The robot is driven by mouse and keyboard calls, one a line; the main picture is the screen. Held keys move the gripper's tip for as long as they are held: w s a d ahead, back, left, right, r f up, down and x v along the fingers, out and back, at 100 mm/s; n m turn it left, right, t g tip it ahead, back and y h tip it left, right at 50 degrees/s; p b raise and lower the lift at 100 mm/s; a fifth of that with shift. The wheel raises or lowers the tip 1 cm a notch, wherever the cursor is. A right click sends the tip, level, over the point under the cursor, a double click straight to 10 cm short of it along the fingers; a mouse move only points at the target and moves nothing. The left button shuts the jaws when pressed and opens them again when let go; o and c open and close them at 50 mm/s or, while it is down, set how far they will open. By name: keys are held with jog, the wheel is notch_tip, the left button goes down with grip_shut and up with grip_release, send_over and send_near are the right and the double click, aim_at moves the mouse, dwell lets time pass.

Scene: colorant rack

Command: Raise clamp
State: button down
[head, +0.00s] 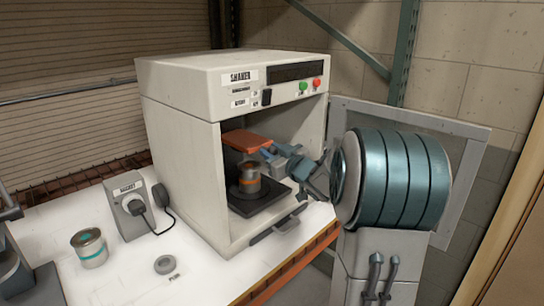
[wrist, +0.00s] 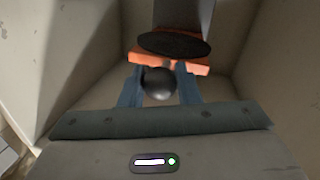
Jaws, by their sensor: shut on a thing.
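The white shaker (head: 178,115) stands on the bench with its front open. Its orange clamp plate (head: 246,140) is inside, above a metal can (head: 249,180) with an orange band. The can stands upright on a dark base (head: 243,206). My gripper (head: 270,158) reaches in from the right, at the clamp's front. In the wrist view my gripper's blue fingers (wrist: 160,82) are on both sides of a round black knob (wrist: 158,84), shut on it. The orange plate (wrist: 195,68) and a black disc (wrist: 174,43) lie behind the knob. The can's contact with the clamp is unclear.
The shaker's walls close in on both sides of my gripper. A handle (head: 285,224) juts out at its lower front. A grey box with a plug (head: 128,208), an open can (head: 90,247) and a small grey ring (head: 164,265) are on the bench to the left.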

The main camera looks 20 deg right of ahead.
jog(key=shift+r, duration=0.5)
jog(key=c, duration=1.1)
grip_release()
jog(key=shift+a, duration=0.1)
jog(key=shift+f, duration=0.2)
jog(key=s+d+b, duration=0.1)
jog(key=s+d, duration=0.1)
jog(key=s, duration=1.1)
jog(key=shift+s+b, duration=0.35)
